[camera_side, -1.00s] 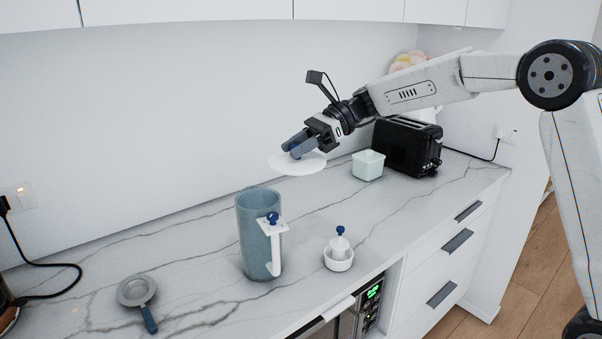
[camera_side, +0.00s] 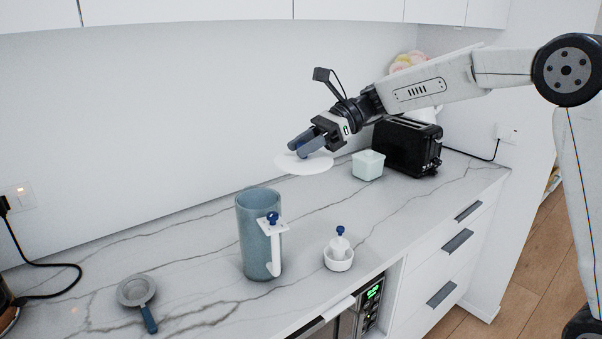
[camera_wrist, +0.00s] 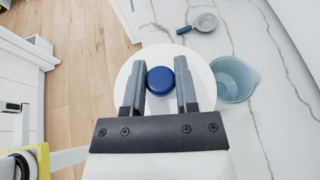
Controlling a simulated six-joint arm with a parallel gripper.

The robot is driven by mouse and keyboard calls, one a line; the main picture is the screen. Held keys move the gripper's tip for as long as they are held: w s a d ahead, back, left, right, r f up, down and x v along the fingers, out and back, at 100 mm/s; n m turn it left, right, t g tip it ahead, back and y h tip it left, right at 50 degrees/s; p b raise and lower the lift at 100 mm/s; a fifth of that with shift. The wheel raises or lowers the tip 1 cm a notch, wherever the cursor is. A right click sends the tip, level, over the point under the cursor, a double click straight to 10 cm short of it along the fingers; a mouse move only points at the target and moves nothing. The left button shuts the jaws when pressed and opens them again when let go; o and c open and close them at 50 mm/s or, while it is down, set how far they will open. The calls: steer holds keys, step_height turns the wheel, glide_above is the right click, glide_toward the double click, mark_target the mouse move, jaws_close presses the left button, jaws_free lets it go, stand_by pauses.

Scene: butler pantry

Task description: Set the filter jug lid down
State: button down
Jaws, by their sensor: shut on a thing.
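The filter jug lid (camera_side: 304,163) is a flat white disc, roughly level, behind and right of the jug in the side view. Its blue knob (camera_wrist: 161,80) shows between my fingers in the wrist view, with the white disc (camera_wrist: 203,78) around it. My gripper (camera_side: 307,146) is shut on the lid's knob. The blue-grey jug (camera_side: 255,238) stands upright and open-topped, with a white handle. It also shows right of the lid in the wrist view (camera_wrist: 233,82).
A small white bowl (camera_side: 338,262) holds a blue-knobbed piece. A strainer (camera_side: 136,291) lies front left. A pale green box (camera_side: 368,166) and black toaster (camera_side: 405,150) stand to the right. Marbled counter (camera_side: 185,255) is clear between jug and strainer.

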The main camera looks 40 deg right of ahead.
steer(key=w+d+f+m+t+h, duration=0.2)
steer(key=d+f+m+t+h, duration=0.6)
steer(key=d+f, duration=1.1)
steer(key=w+f, duration=0.3)
steer(key=w, duration=0.1)
steer(key=w+f+m+t+y, duration=0.1)
steer(key=w+f, duration=0.2)
steer(key=w, duration=0.1)
steer(key=w+d+f+m, duration=0.1)
steer(key=w+f, duration=0.2)
steer(key=w, duration=0.1)
steer(key=shift+w+f+y, duration=0.2)
steer(key=shift+w+y, duration=0.05)
steer(key=shift+y, duration=0.05)
steer(key=shift+w+f, duration=0.4)
steer(key=shift+w+f, duration=0.25)
steer(key=shift+f, duration=0.1)
steer(key=shift+d+f, duration=0.1)
steer(key=shift+f, duration=1.4)
steer(key=shift+f, duration=0.1)
